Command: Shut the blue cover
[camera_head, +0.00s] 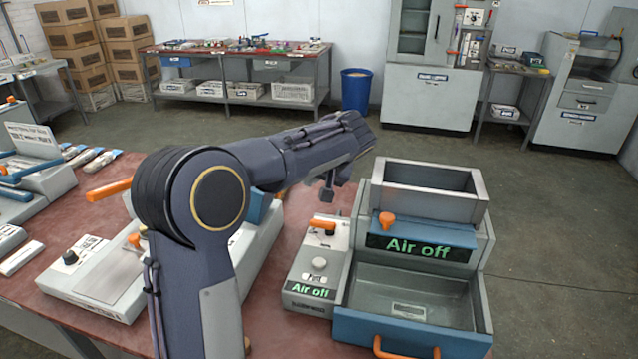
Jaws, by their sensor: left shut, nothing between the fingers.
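A blue panel (455,237) with an orange knob (387,220) lies across the grey machine at the right, below its open-topped box (430,190). It bears a sign reading "Air off". Another blue part (256,207) shows behind my left arm, on the machine in the middle; most of it is hidden, so I cannot tell its position. My left gripper (327,196) is shut and empty. It hangs at the end of my forearm, above and left of the grey machine, apart from the blue panel in the picture. My right gripper is out of view.
A control box (318,264) with an orange lever, also reading "Air off", stands left of the grey machine. A blue-fronted tray (410,332) with an orange handle is below. The red tabletop (290,240) carries another machine (105,280), partly behind my arm.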

